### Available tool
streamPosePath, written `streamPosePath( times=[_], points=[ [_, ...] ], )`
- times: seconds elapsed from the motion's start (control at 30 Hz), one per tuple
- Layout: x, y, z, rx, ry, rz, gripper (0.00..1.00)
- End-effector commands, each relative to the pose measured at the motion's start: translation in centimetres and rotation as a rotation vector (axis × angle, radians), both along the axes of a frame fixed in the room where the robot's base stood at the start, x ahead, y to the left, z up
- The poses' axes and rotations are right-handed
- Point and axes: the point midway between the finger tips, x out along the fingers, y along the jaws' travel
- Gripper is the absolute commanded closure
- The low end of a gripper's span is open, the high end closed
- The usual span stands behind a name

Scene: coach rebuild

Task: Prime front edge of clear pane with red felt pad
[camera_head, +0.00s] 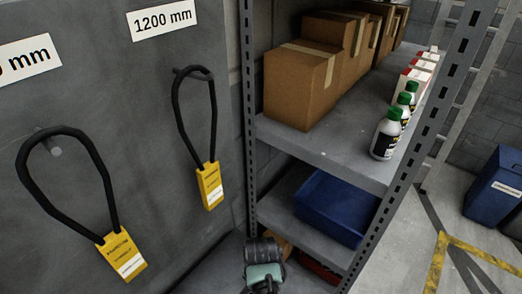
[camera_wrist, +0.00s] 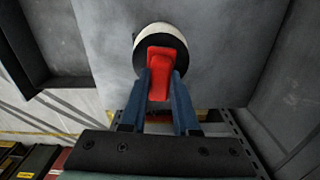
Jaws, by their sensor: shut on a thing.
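In the wrist view my gripper (camera_wrist: 160,98) has two blue fingers closed on a red piece (camera_wrist: 160,70), which I take to be the red felt pad's handle. A round white part (camera_wrist: 148,38) with a dark side sits just beyond the red piece; it looks joined to it, but I cannot be sure. A plain grey surface lies behind it, and I cannot tell whether the pad touches it. I cannot make out a clear pane or its front edge in either view. My fingertips do not show in the head view.
In the head view a grey shelf rack (camera_head: 345,160) holds cardboard boxes (camera_head: 300,88), white bottles with green caps (camera_head: 386,138) and a blue bin (camera_head: 325,208). Yellow-tagged black loops (camera_head: 209,186) hang on the grey panel at left. Open floor and another blue bin (camera_head: 494,188) are at right.

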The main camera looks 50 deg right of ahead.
Motion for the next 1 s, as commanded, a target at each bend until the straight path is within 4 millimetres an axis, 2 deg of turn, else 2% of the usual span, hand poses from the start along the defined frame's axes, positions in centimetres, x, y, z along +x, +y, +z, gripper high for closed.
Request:
streamPosePath(
  times=[0.03, 0.1, 0.5, 1.0],
  points=[
    [0.0, 0.0, 0.9, -0.001, -0.001, 0.000, 1.00],
    [0.1, 0.0, 1.5, -0.001, -0.001, 0.000, 1.00],
    [0.1, 0.0, 4.1, -0.002, -0.003, 0.001, 1.00],
    [0.1, 0.0, 4.2, -0.001, -0.002, 0.000, 1.00]
  ],
)
